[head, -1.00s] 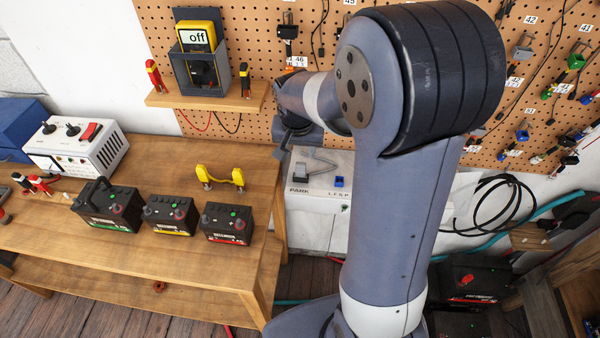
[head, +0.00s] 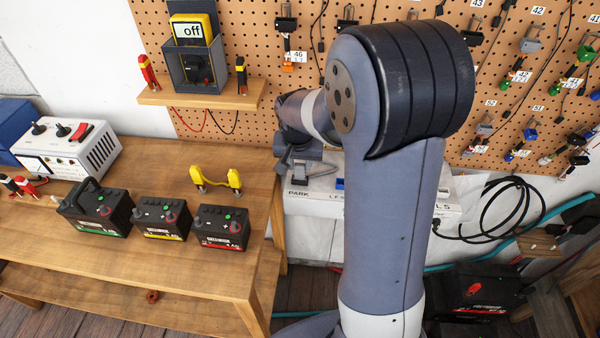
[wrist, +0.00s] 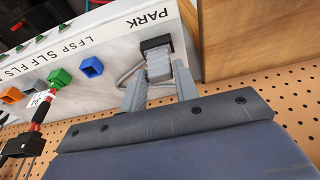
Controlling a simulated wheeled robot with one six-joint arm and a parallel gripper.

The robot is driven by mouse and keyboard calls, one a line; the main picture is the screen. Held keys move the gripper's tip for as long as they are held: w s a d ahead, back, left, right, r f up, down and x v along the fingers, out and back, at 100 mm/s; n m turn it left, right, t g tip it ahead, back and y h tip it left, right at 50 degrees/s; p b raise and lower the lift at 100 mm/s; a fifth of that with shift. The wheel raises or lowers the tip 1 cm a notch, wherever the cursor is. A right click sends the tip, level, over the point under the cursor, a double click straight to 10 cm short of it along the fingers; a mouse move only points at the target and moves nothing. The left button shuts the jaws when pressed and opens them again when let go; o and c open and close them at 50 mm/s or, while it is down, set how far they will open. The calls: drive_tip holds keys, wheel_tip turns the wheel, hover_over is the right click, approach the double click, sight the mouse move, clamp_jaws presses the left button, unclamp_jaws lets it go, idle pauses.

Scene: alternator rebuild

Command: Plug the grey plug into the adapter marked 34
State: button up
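The grey plug (wrist: 160,66) sits at a black socket (wrist: 156,43) beside the word PARK on a white box (wrist: 112,22). A grey cable loops at its left in the wrist view. My gripper (wrist: 160,72) has one finger on each side of the plug, with the fingertips close to its sides; I see no clear grip. In the head view my gripper (head: 290,160) is low at the box's left end, where the arm partly hides the box (head: 305,200). I cannot read the number 34 on any adapter.
The white box also has blue (wrist: 92,67), green (wrist: 60,78) and orange (wrist: 11,95) sockets. A red-wired lead with an unreadable tag hangs at the green one. The pegboard (head: 470,165) holds many numbered connectors. The wooden bench (head: 150,262) carries several batteries.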

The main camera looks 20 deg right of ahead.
sight(300, 165)
drive_tip(key=c, duration=0.5)
drive_tip(key=shift+o, duration=0.2)
drive_tip(key=shift+r, duration=0.15)
drive_tip(key=shift+w+p+v, duration=0.2)
drive_tip(key=shift+p+v, duration=0.55)
drive_tip(key=shift+v, duration=0.2)
drive_tip(key=shift+w+p+v, duration=0.25)
drive_tip(key=shift+p+v, duration=0.45)
drive_tip(key=shift+v, duration=0.25)
drive_tip(key=shift+d+r, duration=0.1)
drive_tip(key=shift+d, duration=0.05)
